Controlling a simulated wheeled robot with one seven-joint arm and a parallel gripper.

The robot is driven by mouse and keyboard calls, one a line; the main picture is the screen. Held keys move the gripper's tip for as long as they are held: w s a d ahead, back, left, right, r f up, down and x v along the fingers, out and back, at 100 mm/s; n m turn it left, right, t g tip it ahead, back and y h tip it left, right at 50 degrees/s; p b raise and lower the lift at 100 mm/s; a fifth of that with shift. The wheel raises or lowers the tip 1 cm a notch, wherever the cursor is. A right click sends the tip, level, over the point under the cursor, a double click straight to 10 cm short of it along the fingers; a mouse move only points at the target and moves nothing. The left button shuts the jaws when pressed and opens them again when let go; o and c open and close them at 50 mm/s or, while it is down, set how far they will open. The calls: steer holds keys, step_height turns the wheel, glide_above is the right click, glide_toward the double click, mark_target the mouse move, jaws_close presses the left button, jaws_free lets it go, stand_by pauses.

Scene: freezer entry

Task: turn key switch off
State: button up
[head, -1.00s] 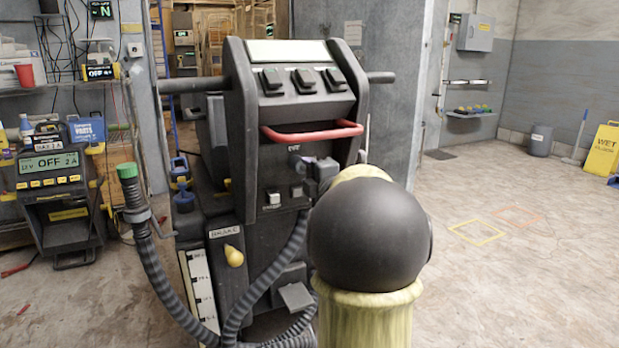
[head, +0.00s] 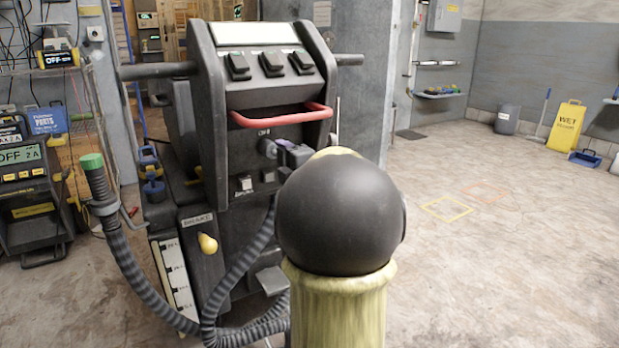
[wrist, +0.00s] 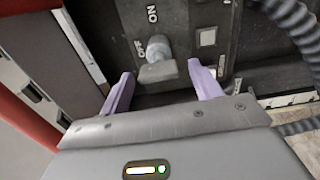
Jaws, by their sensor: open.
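The key switch (wrist: 157,70) is a grey key in a dark panel, with OFF and ON labels beside it in the wrist view. In the head view the key switch (head: 267,147) shows below the red handle. My gripper (wrist: 160,72) is open, its purple fingers on either side of the key's broad grip; contact cannot be told. In the head view my gripper (head: 289,153) is at the panel, partly hidden by my arm. Which label the key points to is unclear.
The red handle (head: 283,118) juts out just above the switch. A ribbed hose (head: 125,247) curves in front of the machine. The floor (head: 480,270) at right is open.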

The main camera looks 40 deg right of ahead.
steer(key=p+v, duration=0.4)
steer(key=v, duration=1.1)
steer(key=shift+a, duration=0.15)
